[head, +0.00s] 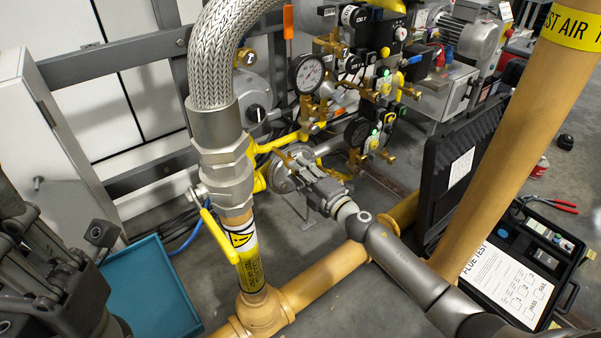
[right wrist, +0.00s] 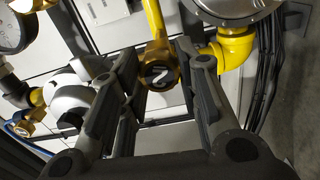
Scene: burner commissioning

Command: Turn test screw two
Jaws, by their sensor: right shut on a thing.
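Test screw two is a brass fitting with a dark face marked 2 (right wrist: 160,75), at the end of a yellow pipe in the right wrist view. My right gripper (right wrist: 167,66) has its two dark fingers on either side of this fitting and is shut on it. In the head view my right gripper (head: 300,174) reaches in from the lower right to the pipework below the pressure gauge (head: 308,73). There its fingers hide most of the screw. My left gripper (head: 55,265) is dark and partly cut off at the lower left, away from the pipework; its finger gap is unclear.
A braided hose (head: 214,65) and a yellow lever (head: 219,236) stand left of my right gripper. A thick tan pipe (head: 535,125) rises at the right. An open black case (head: 520,285) lies on the floor. A blue tray (head: 150,290) is at the lower left.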

